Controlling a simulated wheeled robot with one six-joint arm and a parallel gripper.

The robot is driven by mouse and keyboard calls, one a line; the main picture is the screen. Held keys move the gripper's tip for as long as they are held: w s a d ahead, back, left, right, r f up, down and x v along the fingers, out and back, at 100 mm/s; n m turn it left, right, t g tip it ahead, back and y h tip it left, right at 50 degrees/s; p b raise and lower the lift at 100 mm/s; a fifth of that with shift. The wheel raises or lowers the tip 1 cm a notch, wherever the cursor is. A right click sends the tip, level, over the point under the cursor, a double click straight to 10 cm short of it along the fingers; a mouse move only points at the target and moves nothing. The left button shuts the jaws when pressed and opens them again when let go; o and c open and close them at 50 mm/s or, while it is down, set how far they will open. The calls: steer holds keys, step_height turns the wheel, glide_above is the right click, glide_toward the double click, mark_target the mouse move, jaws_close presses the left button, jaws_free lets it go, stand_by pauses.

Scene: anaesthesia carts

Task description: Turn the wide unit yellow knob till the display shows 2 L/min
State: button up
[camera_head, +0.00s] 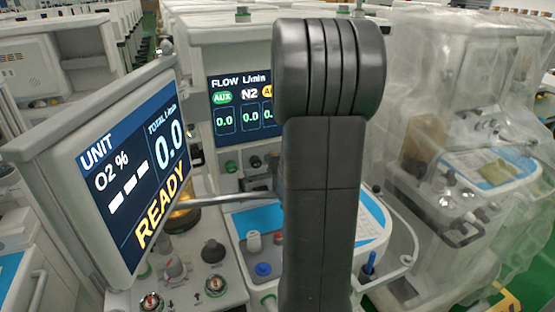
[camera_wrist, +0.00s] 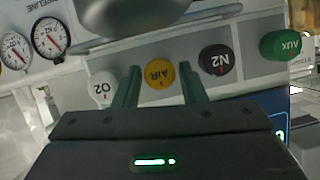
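The yellow knob marked AIR (camera_wrist: 158,75) is upside down in the wrist view, between a white O2 knob (camera_wrist: 103,88) and a black N2 knob (camera_wrist: 217,63). My gripper (camera_wrist: 158,69) is open, with one finger on each side of the yellow knob and a visible gap on both sides. I cannot tell how deep the fingers reach. The flow display (camera_head: 243,104) in the head view shows 0.0 under AUX, N2 and a partly hidden yellow label. My arm hides the rest of it, the yellow knob and my gripper in the head view.
A green AUX knob (camera_wrist: 287,45) and round gauges (camera_wrist: 47,38) flank the row. A large grey rounded part (camera_wrist: 125,15) is near the knobs. A tilted UNIT screen (camera_head: 125,170) reads READY and 0.0 total. A plastic-covered cart (camera_head: 460,130) stands at right.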

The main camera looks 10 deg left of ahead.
steer(key=c, duration=0.6)
steer(key=shift+f+n+b, duration=0.2)
steer(key=shift+n+b, duration=0.1)
steer(key=shift+b, duration=0.65)
steer(key=n+t+h+b, duration=0.1)
steer(key=n+b, duration=0.1)
steer(key=b, duration=0.7)
steer(key=n+t+h+b, duration=0.1)
steer(key=n+b, duration=0.1)
steer(key=b, duration=0.8)
steer(key=n+t+h+b, duration=0.1)
steer(key=n+h+b, duration=0.1)
steer(key=b, duration=0.7)
steer(key=shift+s+a+f+n+t, duration=0.15)
steer(key=shift+s+a+n+t, duration=0.15)
steer(key=shift+n, duration=0.3)
steer(key=shift+b, duration=0.65)
